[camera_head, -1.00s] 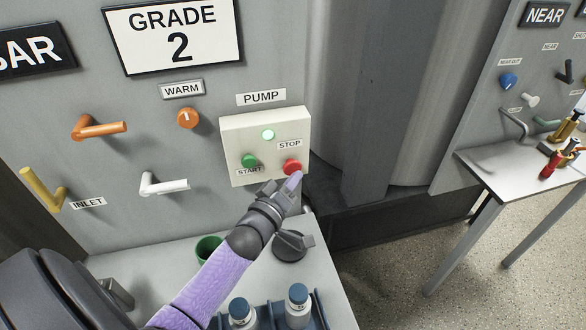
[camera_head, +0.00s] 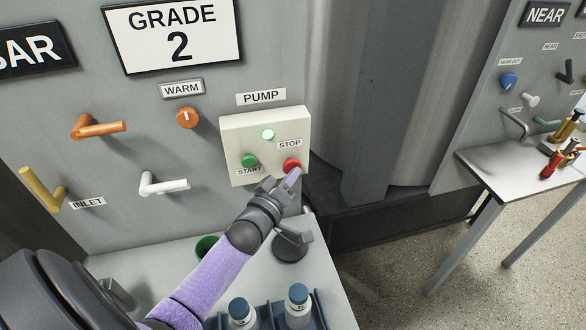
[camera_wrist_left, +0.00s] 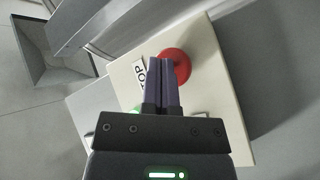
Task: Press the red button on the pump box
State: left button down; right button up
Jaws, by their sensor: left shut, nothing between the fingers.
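The cream pump box (camera_head: 284,128) is fixed to the grey panel under a PUMP label. On its face are a red button (camera_head: 291,165) below a STOP label, a green START button (camera_head: 249,160) and a lit green lamp (camera_head: 267,134). My left gripper (camera_head: 292,180) is shut and empty, its purple fingertips right at the lower edge of the red button. In the left wrist view the shut fingers (camera_wrist_left: 163,66) overlap the left side of the red button (camera_wrist_left: 179,64). I cannot tell whether they touch it. My right gripper is not in view.
An orange lever (camera_head: 98,128), white lever (camera_head: 163,185), yellow lever (camera_head: 42,188) and orange WARM knob (camera_head: 187,118) are on the panel to the left. Below are a green cup (camera_head: 207,247) and blue-capped bottles (camera_head: 298,303). A side table (camera_head: 510,172) stands right.

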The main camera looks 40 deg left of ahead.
pick_arm(q)
jog(key=shift+w+a, duration=0.1)
jog(key=shift+w, duration=0.05)
dwell(0.3)
jog(key=shift+s+d+p, duration=0.55)
jog(key=shift+s+d, duration=0.05)
jog(key=shift+d, duration=0.1)
jog(key=s+d+p, duration=0.2)
jog(key=s+d, duration=0.1)
jog(key=shift+s+d, duration=0.15)
jog(key=shift+d, duration=0.25)
